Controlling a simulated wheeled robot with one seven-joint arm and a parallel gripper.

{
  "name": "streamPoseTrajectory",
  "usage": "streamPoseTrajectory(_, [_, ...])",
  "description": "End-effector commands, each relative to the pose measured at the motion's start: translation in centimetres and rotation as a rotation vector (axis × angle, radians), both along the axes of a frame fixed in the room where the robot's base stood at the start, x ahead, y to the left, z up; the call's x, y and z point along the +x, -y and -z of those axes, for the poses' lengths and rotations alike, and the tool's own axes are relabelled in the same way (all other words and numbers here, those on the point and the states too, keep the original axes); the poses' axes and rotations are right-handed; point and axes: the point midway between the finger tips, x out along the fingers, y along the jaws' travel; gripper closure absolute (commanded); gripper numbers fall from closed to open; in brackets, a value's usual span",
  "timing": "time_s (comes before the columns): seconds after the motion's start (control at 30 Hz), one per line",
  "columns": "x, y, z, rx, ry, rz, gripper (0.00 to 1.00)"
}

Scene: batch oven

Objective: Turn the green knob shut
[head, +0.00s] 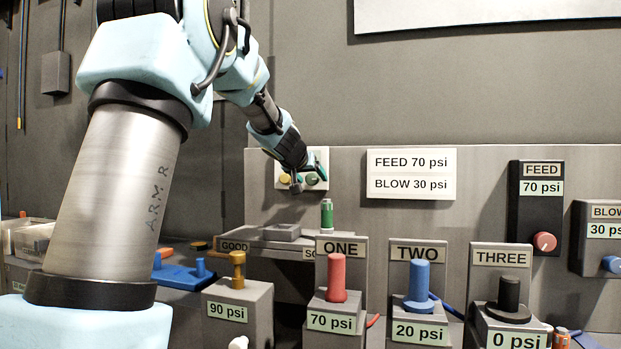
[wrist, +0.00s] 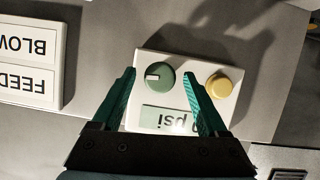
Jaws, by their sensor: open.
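The green knob (wrist: 160,77) is round, with a white mark pointing left in the wrist view. It sits on a small white panel beside a yellow button (wrist: 219,86). My gripper (wrist: 159,72) is open, its two teal fingers apart on either side of the knob in that view. I cannot tell whether they touch it. The panel's display (wrist: 160,116) shows upside-down "psi" text, partly hidden by a finger. In the head view the green knob (head: 312,179) shows just below my gripper (head: 316,168) at the back wall.
A white sign (head: 411,174) reads FEED 70 psi, BLOW 30 psi. A FEED box (head: 541,222) with a red knob stands right of it. In front are pedestals with red (head: 337,277), blue (head: 419,281) and black (head: 509,295) pegs, and a green cylinder (head: 327,214).

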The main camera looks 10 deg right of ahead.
Motion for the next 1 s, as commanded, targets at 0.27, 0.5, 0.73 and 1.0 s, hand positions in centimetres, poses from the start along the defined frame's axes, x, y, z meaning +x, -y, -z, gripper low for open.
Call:
streamPoseTrajectory(0.27, [-0.03,0.01,0.00,0.000,0.000,0.000,0.47])
streamPoseTrajectory(0.5, [-0.04,0.00,0.00,0.000,0.000,0.000,0.74])
streamPoseTrajectory(0.73, [-0.04,0.00,0.00,0.000,0.000,0.000,1.00])
streamPoseTrajectory(1.0, [-0.02,-0.02,0.10,-0.009,-0.005,0.000,1.00])
